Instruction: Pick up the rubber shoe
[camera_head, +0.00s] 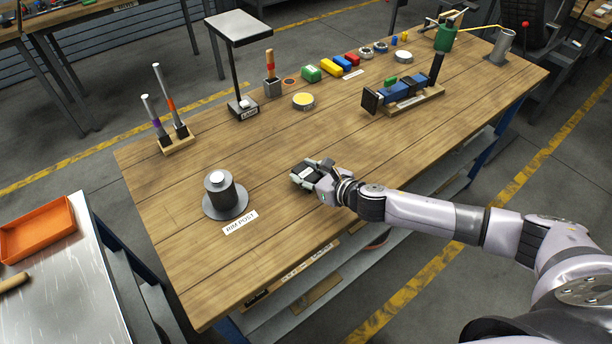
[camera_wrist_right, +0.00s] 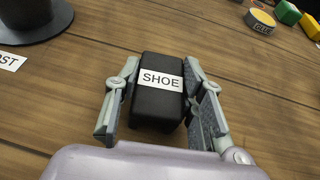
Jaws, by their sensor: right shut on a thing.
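The rubber shoe (camera_wrist_right: 158,104) is a black block with a white label reading SHOE. In the right wrist view it sits between the two fingers of my right gripper (camera_wrist_right: 160,92), which is shut on it. In the head view my right gripper (camera_head: 312,172) is low over the front middle of the wooden bench (camera_head: 250,275). There the shoe is mostly hidden by the fingers. I cannot tell whether the shoe touches the bench top. My left gripper is not in view.
The rim post (camera_head: 222,194) stands left of my right gripper on its round base. A lamp-like stand (camera_head: 238,70), a rack with two rods (camera_head: 172,130), a yellow tin (camera_head: 303,101) and a blue clamp-like device (camera_head: 400,94) stand further back. Bare wood surrounds the gripper.

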